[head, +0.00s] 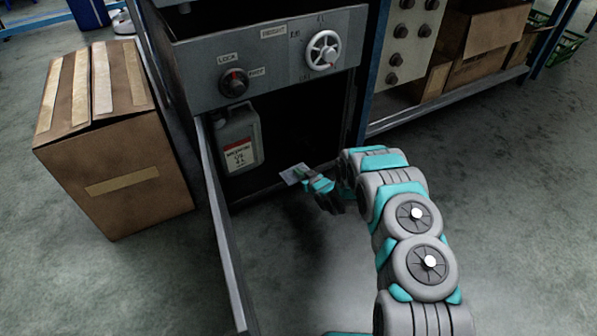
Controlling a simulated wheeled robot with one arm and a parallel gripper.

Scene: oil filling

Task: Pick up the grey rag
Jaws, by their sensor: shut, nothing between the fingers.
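A small, flat, pale grey piece that looks like the rag (293,174) lies at the front of the open cabinet's floor in the head view. My gripper (307,178) is at its right edge, reaching in at the cabinet opening. The gripper is shut with nothing held. It overlaps the rag's right side in the picture, and I cannot tell whether they touch. The fingertips are small and partly hard to make out.
A grey oil canister (239,140) stands inside the cabinet (270,60), left of the rag. The open cabinet door (222,225) sticks out toward me on the left. A cardboard box (120,150) stands farther left. A shelf (450,100) with boxes is at right.

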